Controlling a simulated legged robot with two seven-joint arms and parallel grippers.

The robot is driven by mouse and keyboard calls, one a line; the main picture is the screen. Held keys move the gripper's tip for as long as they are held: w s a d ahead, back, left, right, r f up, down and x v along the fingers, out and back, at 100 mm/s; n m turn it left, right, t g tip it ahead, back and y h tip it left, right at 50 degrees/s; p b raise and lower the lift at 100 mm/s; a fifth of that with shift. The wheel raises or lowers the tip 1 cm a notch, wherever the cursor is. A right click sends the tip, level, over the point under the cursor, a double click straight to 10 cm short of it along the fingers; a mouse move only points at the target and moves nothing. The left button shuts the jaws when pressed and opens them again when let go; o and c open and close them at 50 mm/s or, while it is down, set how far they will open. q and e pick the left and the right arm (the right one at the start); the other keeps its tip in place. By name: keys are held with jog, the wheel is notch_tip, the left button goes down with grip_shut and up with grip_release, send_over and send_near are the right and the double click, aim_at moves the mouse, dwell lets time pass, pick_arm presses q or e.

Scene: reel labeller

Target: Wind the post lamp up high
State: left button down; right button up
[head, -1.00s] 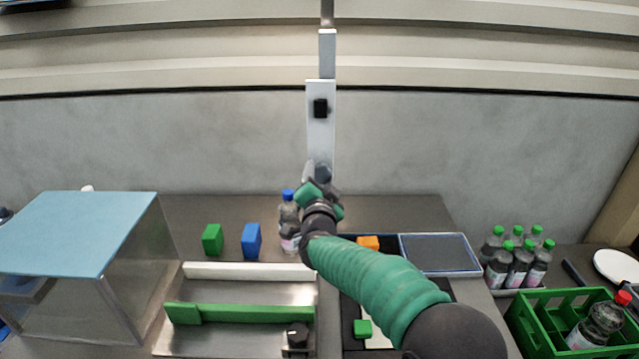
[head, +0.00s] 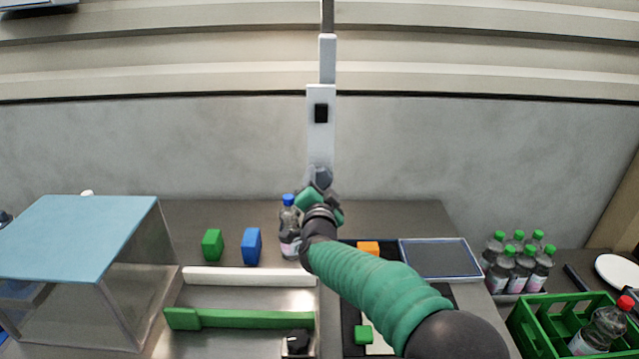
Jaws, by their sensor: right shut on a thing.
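The post lamp (head: 321,145) is a pale upright post at the back of the worktop, with a black block on its front and a thinner grey section rising out of its top past the upper picture edge. Its lamp head is not in view. A grey knob (head: 320,177) sits low on the post. My right gripper (head: 322,190) is at this knob and shut on it; the fingers partly hide it. My right arm reaches in from the lower right. My left gripper is not in view.
A bottle with a blue cap (head: 289,228) stands close left of my right gripper. Green (head: 212,244) and blue blocks (head: 251,246) stand further left, near a blue-topped clear box (head: 75,238). A green crate (head: 520,322) and several green-capped bottles are at right.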

jog(key=shift+f, duration=0.45)
jog(key=o, duration=1.1)
jog(key=shift+o, duration=1.2)
jog(key=shift+w+r, duration=0.1)
jog(key=shift+r, duration=0.1)
jog(key=s+b, duration=0.1)
jog(key=s, duration=1.6)
jog(key=shift+b, duration=0.4)
jog(key=shift+w, duration=0.15)
